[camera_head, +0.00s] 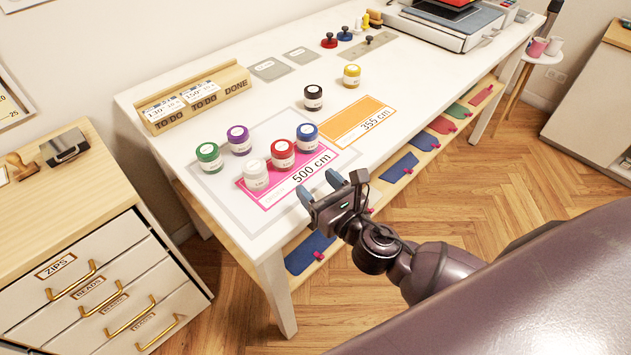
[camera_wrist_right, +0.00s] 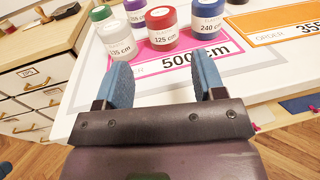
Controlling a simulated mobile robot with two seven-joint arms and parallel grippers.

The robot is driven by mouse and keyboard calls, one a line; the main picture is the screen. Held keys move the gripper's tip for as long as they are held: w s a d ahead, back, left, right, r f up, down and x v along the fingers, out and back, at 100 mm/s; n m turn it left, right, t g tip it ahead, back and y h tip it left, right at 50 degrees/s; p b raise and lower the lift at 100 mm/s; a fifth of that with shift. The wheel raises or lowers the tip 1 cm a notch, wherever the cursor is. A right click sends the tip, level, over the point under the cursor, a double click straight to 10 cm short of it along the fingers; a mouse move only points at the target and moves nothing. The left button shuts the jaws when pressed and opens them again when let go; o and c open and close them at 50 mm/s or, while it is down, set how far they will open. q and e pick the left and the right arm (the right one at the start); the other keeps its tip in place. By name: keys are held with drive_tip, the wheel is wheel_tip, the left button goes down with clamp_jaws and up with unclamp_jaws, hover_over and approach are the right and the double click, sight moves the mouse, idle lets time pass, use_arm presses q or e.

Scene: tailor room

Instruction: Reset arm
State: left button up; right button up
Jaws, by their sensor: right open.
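My right gripper (camera_head: 320,194) is open and empty above the near edge of the white table (camera_head: 236,219). Its two blue fingers show apart in the right wrist view (camera_wrist_right: 165,85), with nothing between them. Beyond the fingertips, a pink 500 cm card (camera_head: 268,199) lies on the table. A white jar (camera_head: 256,175), a red jar (camera_head: 283,154) and a blue jar (camera_head: 307,138) stand on or at the edge of this card, apart from the gripper.
A green jar (camera_head: 209,157) and a purple jar (camera_head: 239,139) stand left of the card. A black jar (camera_head: 313,97) and a yellow jar (camera_head: 352,75) stand farther back by an orange card (camera_head: 358,122). A wooden drawer cabinet (camera_head: 76,232) stands at left.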

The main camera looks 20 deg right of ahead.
idle(0.4)
drive_tip(key=shift+s+d+m+h, duration=0.1)
drive_tip(key=shift+d+m+h, duration=0.15)
drive_tip(key=shift+m, duration=0.25)
drive_tip(key=shift+s+d+m+h, duration=0.1)
drive_tip(key=shift+m+h, duration=0.15)
drive_tip(key=shift+m, duration=0.25)
drive_tip(key=s+d+f+m+g+h, duration=0.4)
drive_tip(key=s+d+m+g+h, duration=0.3)
drive_tip(key=m, duration=1.4)
drive_tip(key=s+f+m+g+y, duration=0.35)
drive_tip(key=s+m+g, duration=0.45)
drive_tip(key=s+m, duration=0.75)
drive_tip(key=w+f+n+t, duration=0.1)
drive_tip(key=w+f+t, duration=0.6)
drive_tip(key=f, duration=0.3)
drive_tip(key=shift+w+d+f+t+y, duration=0.2)
drive_tip(key=shift+d+t+y, duration=0.25)
drive_tip(key=shift+t, duration=0.35)
